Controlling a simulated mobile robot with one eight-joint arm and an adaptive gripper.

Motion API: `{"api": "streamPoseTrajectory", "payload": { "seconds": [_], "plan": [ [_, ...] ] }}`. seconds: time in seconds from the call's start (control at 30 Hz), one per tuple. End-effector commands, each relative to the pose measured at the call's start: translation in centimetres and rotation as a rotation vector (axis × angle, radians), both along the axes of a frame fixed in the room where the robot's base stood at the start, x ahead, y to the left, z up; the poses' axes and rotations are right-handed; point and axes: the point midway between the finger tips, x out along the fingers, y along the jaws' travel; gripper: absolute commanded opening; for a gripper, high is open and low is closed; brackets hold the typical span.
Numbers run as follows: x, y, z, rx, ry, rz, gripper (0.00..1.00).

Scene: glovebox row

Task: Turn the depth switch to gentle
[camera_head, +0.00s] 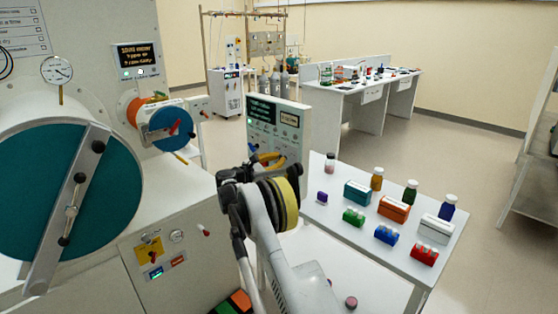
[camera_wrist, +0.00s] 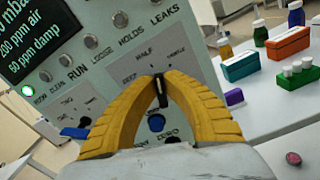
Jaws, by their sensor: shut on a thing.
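The depth switch (camera_wrist: 160,92) is a small dark knob on the grey control panel (camera_wrist: 110,50), with small labels in an arc above it that look like deep, half and gentle. My gripper (camera_wrist: 160,78) has its yellow fingertips shut on this knob. The fingers cover its sides, and its dark pointer stands roughly upright in the wrist view; which label it points at is hard to tell. In the head view my gripper (camera_head: 266,160) is at the lower part of the panel (camera_head: 285,125), and the switch is hidden there.
A blue button (camera_wrist: 156,122) sits just below between my fingers. Another dark knob (camera_wrist: 85,122) and a row of round buttons share the panel. A white table (camera_head: 345,215) with bottles and coloured boxes stands at right. A large drum chamber (camera_head: 40,190) is at left.

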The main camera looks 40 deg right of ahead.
Motion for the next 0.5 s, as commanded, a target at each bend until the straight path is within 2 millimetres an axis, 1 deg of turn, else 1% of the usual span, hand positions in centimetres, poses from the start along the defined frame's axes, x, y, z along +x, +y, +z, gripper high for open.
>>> {"api": "streamPoseTrajectory", "payload": {
  "seconds": [0.03, 0.07, 0.1, 0.37, 0.47, 0.5],
  "plan": [
    [0.0, 0.0, 0.1, -0.001, 0.001, 0.0, 0.18],
    [0.0, 0.0, 0.1, -0.001, 0.001, 0.0, 0.28],
    [0.0, 0.0, 0.1, -0.001, 0.001, 0.0, 0.32],
    [0.0, 0.0, 0.0, 0.0, 0.001, 0.0, 0.32],
    [0.0, 0.6, 0.0, 0.0, 0.001, 0.001, 0.32],
    [0.0, 1.1, 0.0, 0.0, 0.001, 0.001, 0.32]
  ]
}}
